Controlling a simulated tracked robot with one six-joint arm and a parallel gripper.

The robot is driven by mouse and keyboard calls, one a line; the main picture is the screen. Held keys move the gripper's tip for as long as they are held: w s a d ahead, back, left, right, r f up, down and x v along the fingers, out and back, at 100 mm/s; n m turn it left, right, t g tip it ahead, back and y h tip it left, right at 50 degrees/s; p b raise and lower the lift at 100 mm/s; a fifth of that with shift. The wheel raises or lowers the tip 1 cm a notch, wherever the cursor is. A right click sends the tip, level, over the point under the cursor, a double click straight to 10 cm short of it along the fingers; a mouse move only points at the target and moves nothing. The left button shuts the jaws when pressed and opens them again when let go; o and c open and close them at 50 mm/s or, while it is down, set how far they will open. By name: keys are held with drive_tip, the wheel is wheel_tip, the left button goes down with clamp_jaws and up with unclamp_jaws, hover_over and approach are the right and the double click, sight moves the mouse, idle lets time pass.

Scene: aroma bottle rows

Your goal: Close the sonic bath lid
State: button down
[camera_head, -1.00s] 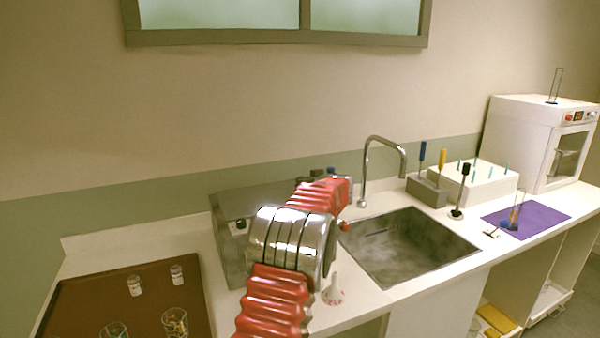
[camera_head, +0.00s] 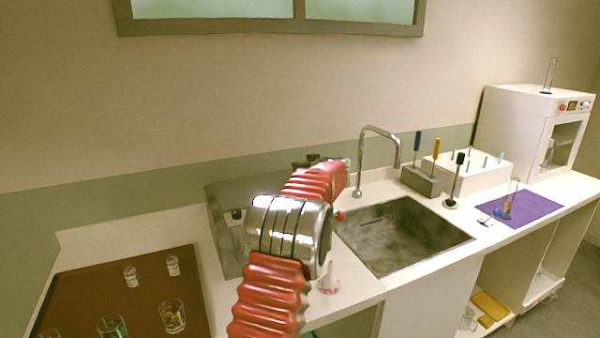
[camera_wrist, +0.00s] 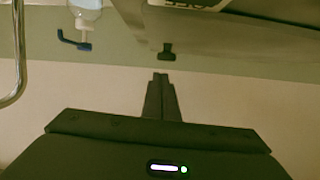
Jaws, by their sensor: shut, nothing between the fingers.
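The sonic bath, a grey metal box (camera_head: 227,218), stands on the counter left of the sink. My red and silver arm hides much of it, and I cannot tell how far its lid is open. The wrist view is upside down and shows a grey metal surface (camera_wrist: 255,28) at the upper right. A small black tab (camera_wrist: 167,50) sticks out from its edge. My gripper (camera_wrist: 160,76) is shut and empty, its fingertips pointing at the tab with a small gap in the picture. In the head view my gripper is mostly hidden behind my arm.
The sink (camera_head: 400,236) and tap (camera_head: 372,140) are right of my arm. A bottle with a blue nozzle (camera_wrist: 75,40) shows in the wrist view. A brown tray (camera_head: 75,290) with glassware is at left.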

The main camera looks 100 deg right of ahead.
wheel_tip(320, 180, up, 2)
drive_tip(key=shift+a, duration=0.1)
drive_tip(key=v, duration=0.9)
drive_tip(key=shift+a+r, duration=0.2)
drive_tip(key=shift+a, duration=0.2)
idle(0.4)
